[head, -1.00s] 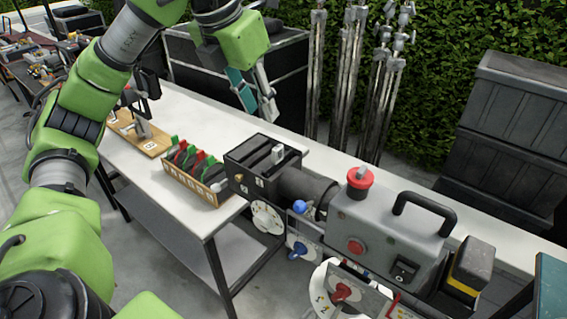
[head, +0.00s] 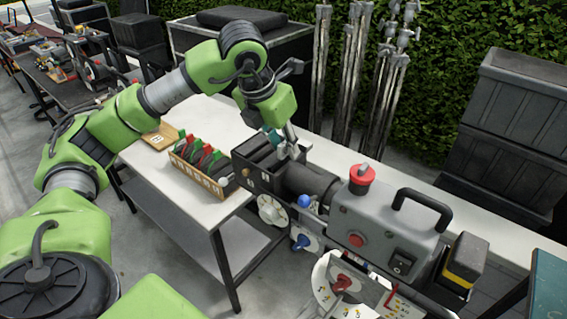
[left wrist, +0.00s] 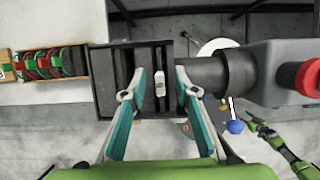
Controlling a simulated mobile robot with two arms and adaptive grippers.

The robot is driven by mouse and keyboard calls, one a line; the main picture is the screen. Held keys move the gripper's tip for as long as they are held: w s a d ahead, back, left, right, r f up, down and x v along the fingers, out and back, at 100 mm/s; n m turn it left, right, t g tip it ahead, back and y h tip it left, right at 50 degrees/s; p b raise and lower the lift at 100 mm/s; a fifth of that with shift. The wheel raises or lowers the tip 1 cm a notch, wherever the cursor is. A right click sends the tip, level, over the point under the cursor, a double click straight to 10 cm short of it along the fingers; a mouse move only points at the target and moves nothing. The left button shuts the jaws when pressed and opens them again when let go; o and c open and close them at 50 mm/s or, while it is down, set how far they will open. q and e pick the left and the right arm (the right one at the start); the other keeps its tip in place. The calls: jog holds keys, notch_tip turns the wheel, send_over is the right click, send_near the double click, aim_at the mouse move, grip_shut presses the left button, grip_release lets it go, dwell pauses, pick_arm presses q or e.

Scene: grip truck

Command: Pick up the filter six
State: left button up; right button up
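A dark slotted box (head: 258,170) stands at the table's end, in front of a black lens barrel. It also shows in the left wrist view (left wrist: 112,101). A thin filter with a white tab (left wrist: 160,87) stands in one of its slots; I cannot read its number. My left gripper (head: 281,146) is over the box, pointing down. In the left wrist view its teal fingers (left wrist: 160,84) are open, one on each side of the white tab, with gaps.
A wooden numbered rack (head: 202,180) of red and green filters stands left of the box. A grey machine (head: 385,228) with a red button adjoins the barrel. Metal stands (head: 345,75) and black cases (head: 520,130) are behind. The white table (head: 215,115) is partly clear.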

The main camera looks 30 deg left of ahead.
pick_arm(q)
jog(key=shift+f, duration=0.2)
grip_shut()
jog(key=shift+r, duration=0.1)
